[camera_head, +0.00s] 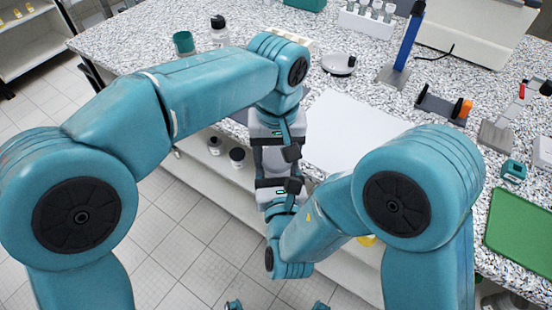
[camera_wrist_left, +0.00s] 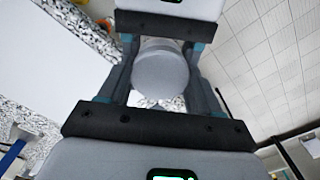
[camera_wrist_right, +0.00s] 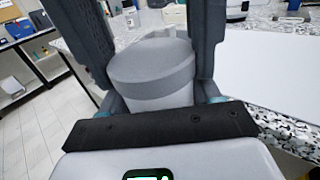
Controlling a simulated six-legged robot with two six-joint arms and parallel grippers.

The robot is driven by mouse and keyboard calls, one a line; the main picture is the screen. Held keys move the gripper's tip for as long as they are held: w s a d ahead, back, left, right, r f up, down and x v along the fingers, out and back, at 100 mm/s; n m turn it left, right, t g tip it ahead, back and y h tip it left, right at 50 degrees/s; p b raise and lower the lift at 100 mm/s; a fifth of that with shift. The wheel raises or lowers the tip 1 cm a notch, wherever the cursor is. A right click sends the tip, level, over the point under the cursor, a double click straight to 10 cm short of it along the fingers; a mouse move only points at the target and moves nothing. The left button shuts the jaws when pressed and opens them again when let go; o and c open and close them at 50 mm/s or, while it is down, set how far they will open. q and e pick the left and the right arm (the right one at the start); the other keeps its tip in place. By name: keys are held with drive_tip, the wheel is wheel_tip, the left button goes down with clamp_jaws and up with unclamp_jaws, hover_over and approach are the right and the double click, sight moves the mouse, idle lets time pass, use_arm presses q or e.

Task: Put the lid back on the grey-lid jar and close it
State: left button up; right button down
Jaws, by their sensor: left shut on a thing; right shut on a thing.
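My left gripper (camera_head: 271,150) and right gripper (camera_head: 279,174) face each other in front of the bench, with the jar between them. In the right wrist view the grey lid (camera_wrist_right: 152,62) sits on top of the pale jar body (camera_wrist_right: 158,103), with no clear gap; dark fingers flank both sides. In the left wrist view the jar (camera_wrist_left: 160,85) shows a round, flat, light-grey end between the fingers. Fingers hide parts of both. I cannot tell how tightly the lid is seated.
A white sheet (camera_head: 355,130) covers the bench beside the grippers. A blue stand (camera_head: 409,37), a round dish (camera_head: 340,65), a black-topped bottle (camera_head: 219,32) and a green cup (camera_head: 183,43) stand farther back. A green mat (camera_head: 522,225) lies at right. Dark-topped jars (camera_head: 237,156) sit on the shelf below.

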use_arm(q)
drive_tip(key=o, duration=1.2)
drive_tip(key=shift+o, duration=0.2)
wheel_tip(320, 180, up, 12)
